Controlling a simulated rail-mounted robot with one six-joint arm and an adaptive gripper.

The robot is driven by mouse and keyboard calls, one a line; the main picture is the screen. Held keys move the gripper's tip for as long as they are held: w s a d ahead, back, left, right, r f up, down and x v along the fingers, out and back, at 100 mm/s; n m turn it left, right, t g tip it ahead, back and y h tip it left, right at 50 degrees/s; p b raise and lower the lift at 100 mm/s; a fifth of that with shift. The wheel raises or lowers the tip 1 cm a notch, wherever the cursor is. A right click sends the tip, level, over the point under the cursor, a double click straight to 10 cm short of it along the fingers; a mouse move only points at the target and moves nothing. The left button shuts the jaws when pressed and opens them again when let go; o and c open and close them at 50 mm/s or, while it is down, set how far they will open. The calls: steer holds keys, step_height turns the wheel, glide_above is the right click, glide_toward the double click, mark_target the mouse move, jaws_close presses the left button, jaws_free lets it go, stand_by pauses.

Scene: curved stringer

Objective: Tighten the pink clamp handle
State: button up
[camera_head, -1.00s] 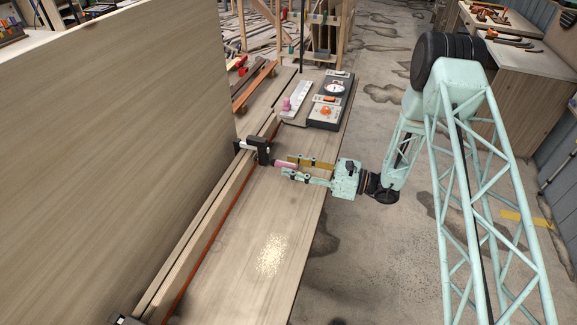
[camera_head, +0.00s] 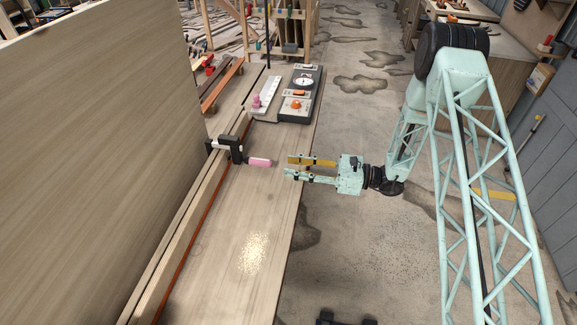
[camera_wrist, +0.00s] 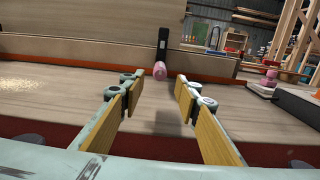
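The pink clamp handle (camera_head: 260,162) points out to the right from a black clamp (camera_head: 231,148) fixed on the wooden strip beside the tall panel. In the wrist view the handle (camera_wrist: 159,71) shows end-on below the upright black clamp bar (camera_wrist: 163,44). My gripper (camera_head: 288,167) is to the right of the handle, level with it in the picture and apart from it. Its two yellow-padded fingers are spread with nothing between them. In the wrist view the handle lies beyond the gap between the fingertips (camera_wrist: 156,84).
A control panel (camera_head: 297,107) with dials and an orange knob stands at the far end of the workbench (camera_head: 225,255). A pink knob on a pale block (camera_head: 263,96) is beside it. The tall wooden panel (camera_head: 100,150) rises at left.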

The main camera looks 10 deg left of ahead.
steer(key=shift+d, duration=0.25)
stand_by(0.3)
steer(key=shift+d, duration=1.15)
steer(key=shift+s+r, duration=0.1)
steer(key=shift+r, duration=0.4)
steer(key=s+d+r+n+g+h, duration=0.25)
steer(key=s+r+n+h, duration=0.2)
steer(key=s+r, duration=0.7)
steer(key=s+d+r+n+g+h, duration=0.3)
steer(key=s+r+n, duration=0.4)
steer(key=r, duration=0.8)
steer(key=s+d+r+n+t+h, duration=0.3)
steer(key=s+d+r+t+h, duration=0.1)
steer(key=s+d, duration=0.8)
steer(key=s+d+r+n+t+h+b, duration=0.1)
steer(key=s+d+r+n+t+h, duration=0.2)
steer(key=s+d+r, duration=0.6)
steer(key=shift+s+d+n+t+h, duration=0.35)
steer(key=shift+s+d+t+h, duration=0.9)
steer(key=shift+s+d+h, duration=1.2)
